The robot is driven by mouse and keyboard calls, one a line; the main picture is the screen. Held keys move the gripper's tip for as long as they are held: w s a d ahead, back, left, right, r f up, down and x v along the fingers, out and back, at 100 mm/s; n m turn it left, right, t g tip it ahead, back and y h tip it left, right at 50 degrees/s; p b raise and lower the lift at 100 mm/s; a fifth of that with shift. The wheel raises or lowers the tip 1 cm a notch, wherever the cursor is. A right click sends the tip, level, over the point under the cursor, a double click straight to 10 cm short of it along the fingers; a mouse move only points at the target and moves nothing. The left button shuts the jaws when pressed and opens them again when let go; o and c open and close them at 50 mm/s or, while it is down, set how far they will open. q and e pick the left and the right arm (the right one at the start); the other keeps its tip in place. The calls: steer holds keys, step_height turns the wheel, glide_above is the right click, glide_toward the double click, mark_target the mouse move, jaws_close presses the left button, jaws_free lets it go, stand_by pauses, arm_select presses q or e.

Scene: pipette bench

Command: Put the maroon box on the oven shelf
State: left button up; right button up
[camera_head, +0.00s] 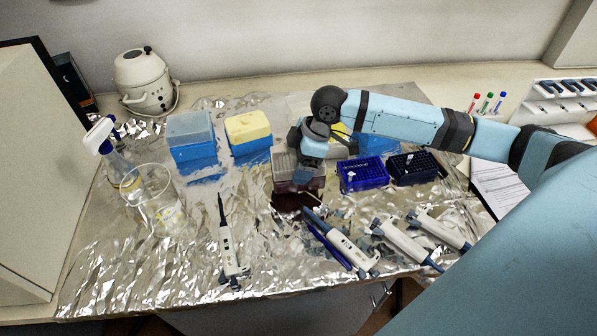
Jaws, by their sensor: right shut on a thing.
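The maroon box (290,184), with a grey top, stands in the middle of the foil-covered bench. My right gripper (306,156) reaches in from the right and is shut on the box at its upper right side. The fingertips are mostly hidden by the wrist. A dark maroon patch shows just in front of the box, probably its reflection in the foil. No oven shelf can be made out. My left gripper is not in view.
Two blue boxes (194,152) (247,130) stand to the left, and blue and dark tube racks (363,175) (413,167) to the right. Several pipettes (230,238) lie in front. A beaker (152,200) and spray bottle (112,150) stand at left, beside a large beige casing (40,190).

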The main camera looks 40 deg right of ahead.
steer(key=shift+f, duration=2.25)
steer(key=o, duration=0.7)
steer(key=shift+f, duration=0.1)
steer(key=shift+c, duration=0.2)
